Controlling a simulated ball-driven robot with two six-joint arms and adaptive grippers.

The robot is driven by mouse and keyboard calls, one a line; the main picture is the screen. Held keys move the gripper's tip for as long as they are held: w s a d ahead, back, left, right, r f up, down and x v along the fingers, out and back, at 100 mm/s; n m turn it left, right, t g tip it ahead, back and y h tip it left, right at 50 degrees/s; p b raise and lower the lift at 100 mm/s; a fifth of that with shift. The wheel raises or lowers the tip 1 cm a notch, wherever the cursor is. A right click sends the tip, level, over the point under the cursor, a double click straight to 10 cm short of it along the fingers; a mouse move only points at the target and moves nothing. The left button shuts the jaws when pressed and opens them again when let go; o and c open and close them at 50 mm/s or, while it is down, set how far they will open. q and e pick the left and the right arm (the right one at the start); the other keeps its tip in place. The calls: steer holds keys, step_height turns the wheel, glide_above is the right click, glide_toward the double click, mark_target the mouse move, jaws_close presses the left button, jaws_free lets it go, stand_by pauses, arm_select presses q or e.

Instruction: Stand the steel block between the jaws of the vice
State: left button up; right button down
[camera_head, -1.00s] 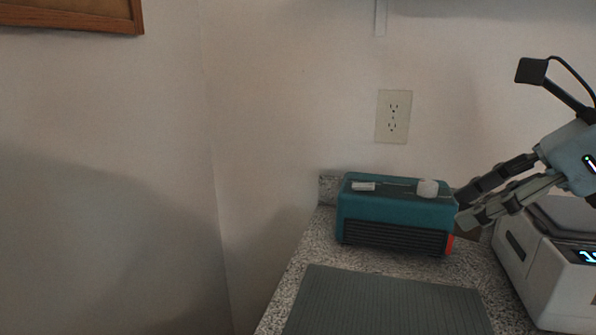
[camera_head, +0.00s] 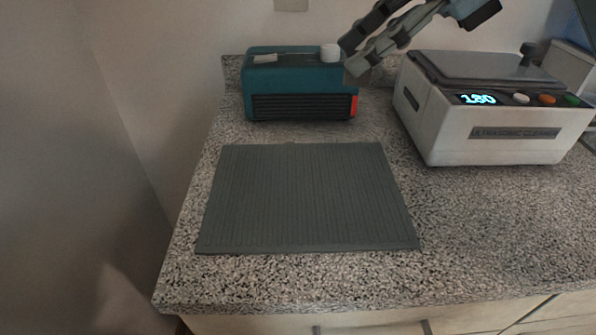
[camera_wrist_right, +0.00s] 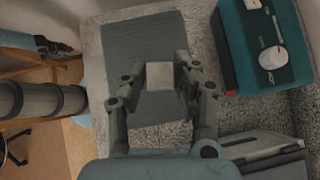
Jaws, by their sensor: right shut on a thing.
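My right gripper (camera_head: 348,62) is at the top of the head view, beside the right end of a teal box. In the right wrist view my right gripper (camera_wrist_right: 160,78) is shut on the steel block (camera_wrist_right: 160,75), a pale grey block with a square face between the fingertips. I cannot make out the block clearly in the head view. No vice shows in either view.
The teal box (camera_head: 300,82) with a white knob stands at the back of the speckled counter (camera_head: 300,285). A white ultrasonic cleaner (camera_head: 500,120) stands to the right. A bare grey ribbed mat (camera_head: 305,200) lies in front. The counter's left and front edges show.

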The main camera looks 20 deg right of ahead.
steer(key=s+d+f+n+g+p, duration=0.1)
steer(key=s+d+f+n+p, duration=0.2)
steer(key=s, duration=0.6)
steer(key=shift+m, duration=0.6)
steer(key=w+a+f+b, duration=0.1)
steer(key=w+a+f, duration=0.1)
steer(key=w+a, duration=0.1)
steer(key=w+a+f+b, duration=0.1)
steer(key=w+a+f, duration=0.2)
steer(key=w+a+f+b, duration=0.1)
steer(key=w+a+f, duration=0.1)
steer(key=a, duration=0.1)
steer(key=shift+w+f, duration=0.4)
step_height(320, 180, down, 4)
steer(key=shift+f+b, duration=0.1)
steer(key=shift+b, duration=0.7)
steer(key=c, duration=1.5)
jaws_free()
steer(key=o, duration=0.5)
